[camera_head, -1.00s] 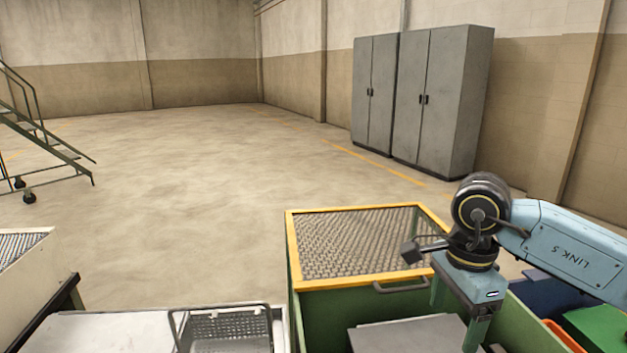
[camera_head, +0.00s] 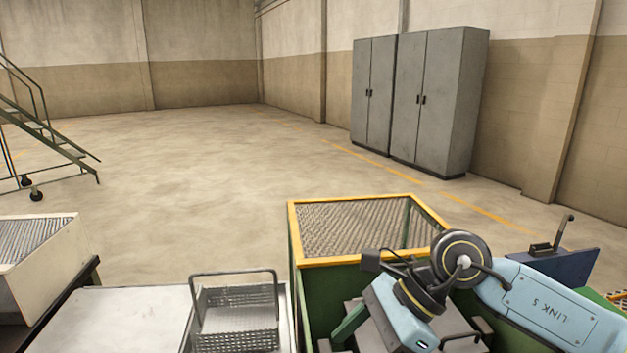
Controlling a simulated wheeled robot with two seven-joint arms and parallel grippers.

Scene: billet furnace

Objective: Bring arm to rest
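My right arm comes in from the right, with a blue link marked LINK 5 and a dark wrist joint. My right gripper (camera_head: 372,338) hangs tilted over the green bin (camera_head: 310,300) at the bottom. One green finger stands out to the left of its blue body. The other finger is not clearly visible now; a second ago both stood apart. I see nothing held between them, though the tips are partly hidden. My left arm and gripper are not in view.
A yellow-framed mesh guard (camera_head: 293,235) rises on the green bin. A wire basket (camera_head: 237,315) sits on a grey table (camera_head: 125,315) to its left. A pale bin (camera_head: 45,265) stands at far left. Grey cabinets (camera_head: 435,100) stand behind; the floor between is clear.

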